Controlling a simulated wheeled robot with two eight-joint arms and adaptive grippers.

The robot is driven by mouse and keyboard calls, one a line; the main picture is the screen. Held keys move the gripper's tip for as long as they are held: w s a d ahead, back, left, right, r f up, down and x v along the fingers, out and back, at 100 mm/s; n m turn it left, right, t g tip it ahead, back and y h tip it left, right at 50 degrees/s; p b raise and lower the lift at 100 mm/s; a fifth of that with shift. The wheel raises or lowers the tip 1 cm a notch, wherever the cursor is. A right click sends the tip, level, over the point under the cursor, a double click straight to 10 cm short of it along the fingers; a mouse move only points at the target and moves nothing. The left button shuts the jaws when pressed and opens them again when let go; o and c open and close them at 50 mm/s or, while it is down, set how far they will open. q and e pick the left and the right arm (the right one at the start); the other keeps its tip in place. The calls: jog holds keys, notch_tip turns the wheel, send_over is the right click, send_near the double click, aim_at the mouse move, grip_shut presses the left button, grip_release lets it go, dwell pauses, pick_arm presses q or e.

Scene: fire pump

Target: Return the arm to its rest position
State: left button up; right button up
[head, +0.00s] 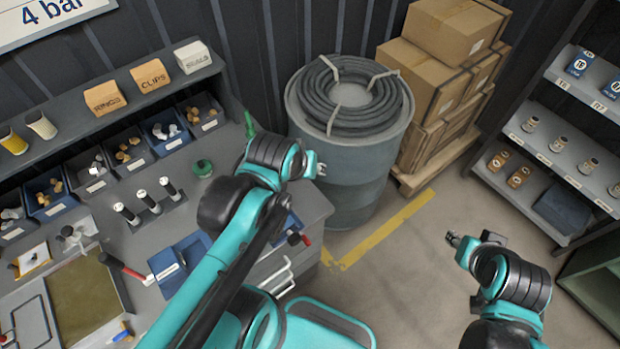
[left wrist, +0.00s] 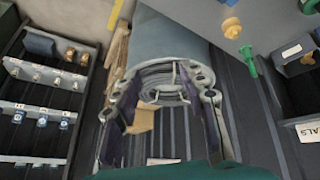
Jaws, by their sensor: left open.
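My left arm reaches up from the bottom of the head view, bent at a joint over the right end of the workbench. Its gripper (head: 309,165) is small and partly hidden there, near the front of the grey-blue drum. In the left wrist view my left gripper (left wrist: 166,88) has its two fingers apart with nothing between them. The drum (left wrist: 180,40) and its coiled hose show beyond the fingers. My right arm is at the lower right of the head view, over the floor. Its gripper (head: 454,240) is small, and its fingers cannot be made out.
The drum (head: 350,165) carries a coiled black hose (head: 350,95). Stacked cartons (head: 425,75) stand on a pallet behind it. The workbench (head: 225,205) on the left holds bins and tools. A shelf rack (head: 545,150) stands at right. Floor between the arms is clear.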

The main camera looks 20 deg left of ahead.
pick_arm(q)
jog(key=s+d+m, duration=0.1)
jog(key=s+f+m, duration=0.1)
jog(key=m, duration=0.1)
jog(key=shift+d+t, duration=0.4)
